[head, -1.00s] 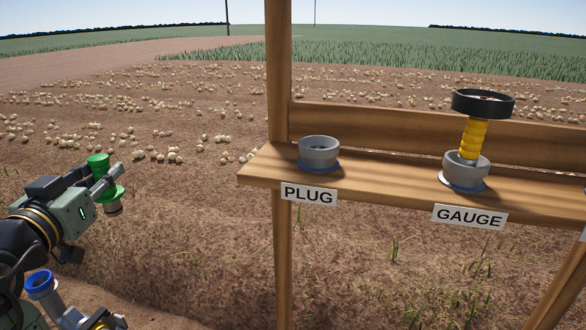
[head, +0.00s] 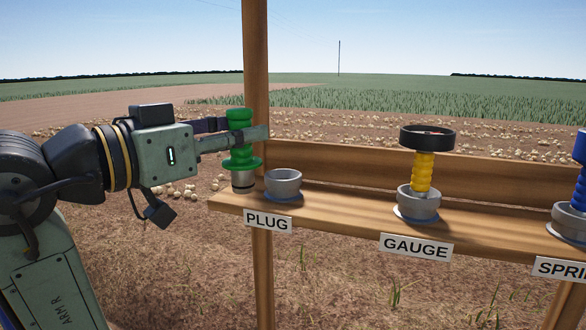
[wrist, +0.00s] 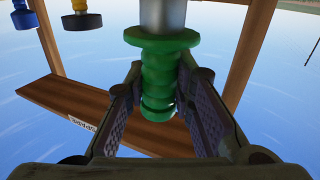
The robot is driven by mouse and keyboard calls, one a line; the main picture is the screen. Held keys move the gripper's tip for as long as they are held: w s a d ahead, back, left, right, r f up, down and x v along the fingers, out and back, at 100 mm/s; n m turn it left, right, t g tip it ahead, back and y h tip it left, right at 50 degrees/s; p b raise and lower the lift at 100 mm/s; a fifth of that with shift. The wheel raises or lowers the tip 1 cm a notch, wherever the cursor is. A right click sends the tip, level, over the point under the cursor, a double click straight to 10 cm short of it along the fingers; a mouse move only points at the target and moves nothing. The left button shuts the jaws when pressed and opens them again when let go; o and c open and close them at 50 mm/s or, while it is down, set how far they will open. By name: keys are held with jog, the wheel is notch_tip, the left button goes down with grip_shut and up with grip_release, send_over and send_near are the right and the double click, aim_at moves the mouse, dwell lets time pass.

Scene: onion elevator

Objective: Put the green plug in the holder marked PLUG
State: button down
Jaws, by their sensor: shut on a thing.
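The green plug (head: 240,146) has a ribbed grip, a wide flange and a grey metal lower end. My gripper (head: 238,137) is shut on its ribbed grip and holds it upright. In the head view the plug shows just left of the PLUG holder, its metal end near the holder's rim height; their depth gap is hard to judge. The PLUG holder (head: 284,183) is an empty-looking grey cup on a blue ring, above the PLUG label (head: 268,221). In the wrist view the plug (wrist: 160,75) sits between both fingers (wrist: 160,110), flange and metal end beyond them.
The wooden shelf (head: 330,213) also bears a yellow gauge (head: 423,172) with a black dial in the GAUGE holder (head: 418,203) and a blue item (head: 580,175) at the right edge. A wooden post (head: 257,60) stands behind the plug.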

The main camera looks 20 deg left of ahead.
jog(key=shift+w+d+f+p, duration=0.1)
jog(key=shift+w+f+p, duration=0.5)
jog(key=shift+w, duration=1.7)
jog(key=shift+w+d+f+p, duration=0.2)
jog(key=shift+w+f, duration=0.8)
jog(key=shift+w, duration=1.3)
jog(key=shift+w+d+f+p, duration=0.1)
jog(key=shift+w+f+p, duration=0.5)
jog(key=shift+w, duration=1.7)
jog(key=shift+f, duration=0.3)
jog(key=shift+f+b, duration=0.25)
jog(key=shift+b, duration=0.2)
jog(key=c, duration=1.4)
grip_release()
jog(key=shift+o, duration=0.2)
jog(key=shift+r, duration=0.1)
